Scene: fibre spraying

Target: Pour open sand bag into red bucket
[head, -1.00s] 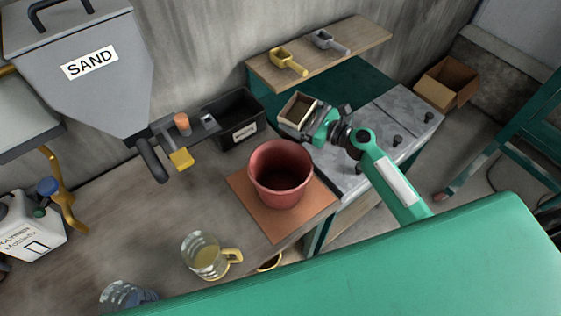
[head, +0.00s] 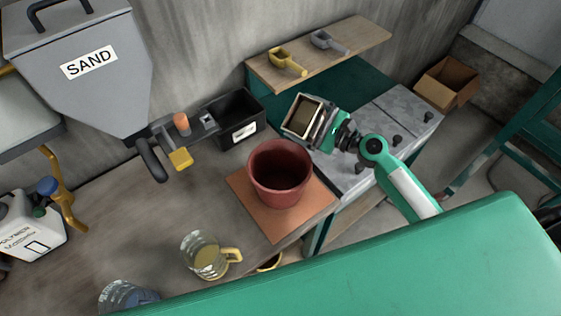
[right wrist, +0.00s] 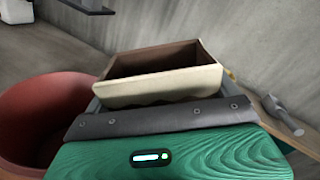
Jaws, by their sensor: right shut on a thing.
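The open sand bag (head: 303,116) is a tan, box-like bag with a dark open top. My right gripper (head: 322,130) is shut on it and holds it up behind and to the right of the bucket, its mouth tilted. In the right wrist view the bag (right wrist: 160,82) shows its open mouth beyond the gripper (right wrist: 160,115); the sand inside cannot be made out. The red bucket (head: 279,180) stands upright on an orange-brown mat (head: 277,223) on the bench. The bucket (right wrist: 40,115) is left of the bag in the right wrist view. My left gripper is not in view.
A grey SAND hopper (head: 85,65) and a black bin (head: 236,118) stand left of the bag. A jug (head: 205,255) is in front of the bucket. A shelf (head: 345,45) with scoops is behind. A cardboard box (head: 446,83) is at right.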

